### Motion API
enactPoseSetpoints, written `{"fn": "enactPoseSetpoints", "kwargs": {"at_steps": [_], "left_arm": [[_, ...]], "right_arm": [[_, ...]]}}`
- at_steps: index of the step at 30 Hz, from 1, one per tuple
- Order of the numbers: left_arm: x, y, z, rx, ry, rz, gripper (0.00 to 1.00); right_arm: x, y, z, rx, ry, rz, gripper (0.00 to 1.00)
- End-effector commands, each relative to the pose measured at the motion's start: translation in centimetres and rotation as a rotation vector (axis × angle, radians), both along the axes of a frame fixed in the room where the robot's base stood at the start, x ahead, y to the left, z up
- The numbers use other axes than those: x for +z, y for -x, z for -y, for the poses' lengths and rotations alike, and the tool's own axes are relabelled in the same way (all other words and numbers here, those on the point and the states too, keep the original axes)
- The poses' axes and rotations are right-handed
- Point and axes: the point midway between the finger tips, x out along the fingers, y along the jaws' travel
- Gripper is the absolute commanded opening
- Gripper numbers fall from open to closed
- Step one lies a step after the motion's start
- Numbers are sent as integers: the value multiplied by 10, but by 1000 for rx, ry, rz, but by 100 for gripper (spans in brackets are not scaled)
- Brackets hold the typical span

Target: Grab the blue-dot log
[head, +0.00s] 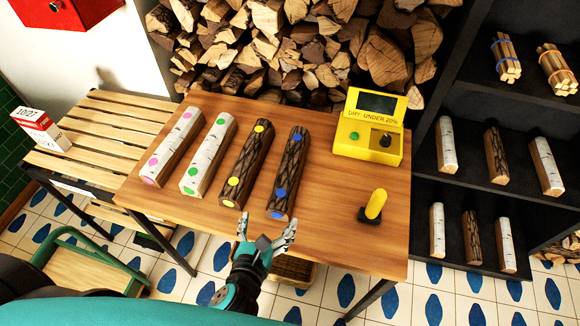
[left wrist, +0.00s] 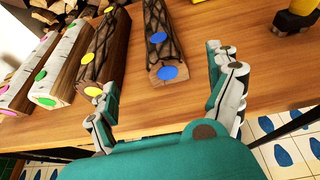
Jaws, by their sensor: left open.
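The blue-dot log (head: 289,172) has dark bark and blue dots on its top and near end. It lies on the wooden table, rightmost in a row of logs. My left gripper (head: 267,224) is open and empty at the table's front edge, just short of the log's near end. In the left wrist view the blue-dot log (left wrist: 160,50) lies ahead between the spread fingers of the left gripper (left wrist: 165,95), apart from them. My right gripper does not show in either view.
Beside it lie a yellow-dot log (head: 247,165), a green-dot log (head: 208,155) and a pink-dot log (head: 173,147). A yellow meter (head: 370,140) and a yellow-handled tool (head: 375,205) stand to the right. The table (head: 330,225) is bare between the blue-dot log and the tool.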

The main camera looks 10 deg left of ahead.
Motion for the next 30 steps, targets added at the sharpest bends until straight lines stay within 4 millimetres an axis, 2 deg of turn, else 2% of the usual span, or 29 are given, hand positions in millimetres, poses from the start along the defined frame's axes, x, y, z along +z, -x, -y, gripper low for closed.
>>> {"fn": "enactPoseSetpoints", "kwargs": {"at_steps": [3,6,12,22,30], "left_arm": [[-8,-24,0,1,2,3,90],[-15,-37,0,2,1,1,90],[-20,-49,1,1,4,0,90],[-38,-89,4,1,3,1,90],[-41,-94,4,0,3,0,90]], "right_arm": [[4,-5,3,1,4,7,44],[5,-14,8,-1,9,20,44],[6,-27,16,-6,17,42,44],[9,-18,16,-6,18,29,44],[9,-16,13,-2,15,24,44]]}}
